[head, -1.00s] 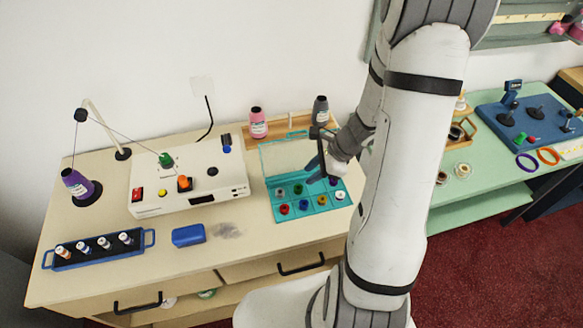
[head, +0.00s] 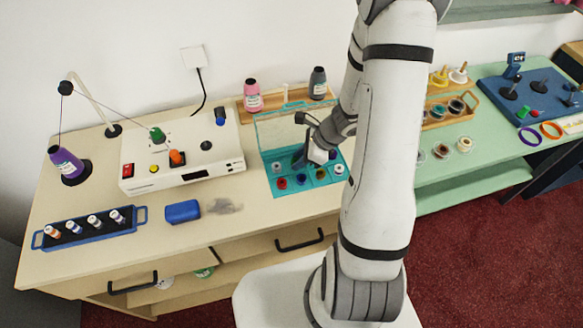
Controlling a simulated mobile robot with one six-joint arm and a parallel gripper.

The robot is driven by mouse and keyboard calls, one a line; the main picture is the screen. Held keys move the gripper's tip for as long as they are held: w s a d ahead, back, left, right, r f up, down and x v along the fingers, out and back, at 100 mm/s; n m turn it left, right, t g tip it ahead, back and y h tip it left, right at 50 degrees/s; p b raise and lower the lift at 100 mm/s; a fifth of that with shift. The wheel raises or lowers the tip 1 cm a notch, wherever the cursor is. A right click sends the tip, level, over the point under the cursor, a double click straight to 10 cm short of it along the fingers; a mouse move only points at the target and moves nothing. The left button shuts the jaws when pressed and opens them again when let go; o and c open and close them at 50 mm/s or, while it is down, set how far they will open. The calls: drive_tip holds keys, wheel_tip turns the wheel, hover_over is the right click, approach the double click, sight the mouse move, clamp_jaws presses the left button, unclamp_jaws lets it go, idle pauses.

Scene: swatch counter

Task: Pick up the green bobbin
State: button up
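A teal box (head: 265,158) with its clear lid raised holds several bobbins in compartments. My gripper (head: 301,163) is low over the back row of this box, in the head view. The spot where a green bobbin showed earlier is covered by my gripper, so I cannot see that bobbin or whether the fingers touch it. The fingers are too small and dark to tell open from shut. Another green piece (head: 157,134) sits on top of the white winder machine (head: 205,172), with a thread running to it.
Red (head: 282,183) and blue (head: 301,180) bobbins lie in the box's front row. Behind the box, a wooden rack holds a pink spool (head: 252,96) and a grey spool (head: 318,84). A blue block (head: 183,211) and a tray of small spools (head: 42,238) stand left.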

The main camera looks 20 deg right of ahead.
drive_tip(key=shift+c, duration=0.4)
drive_tip(key=c, duration=0.5)
